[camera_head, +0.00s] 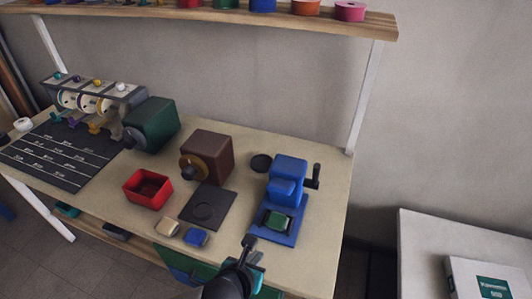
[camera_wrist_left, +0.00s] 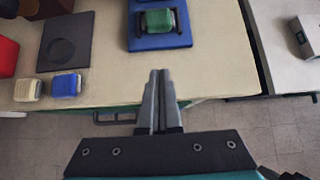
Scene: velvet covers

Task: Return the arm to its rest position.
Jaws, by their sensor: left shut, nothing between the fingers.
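My right gripper is not in view. The blue press (camera_head: 286,187) with a crank stands on the bench beyond the gripper, apart from it. A green piece (camera_head: 278,221) lies on its blue base; it also shows in the left wrist view (camera_wrist_left: 157,20).
A cream piece (camera_head: 167,227) and a blue piece (camera_head: 196,237) lie near the bench's front edge. A dark mat (camera_head: 222,213), red bin (camera_head: 137,191), brown machine (camera_head: 210,149) and green machine (camera_head: 155,121) stand further left. A white table (camera_head: 430,228) is at right.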

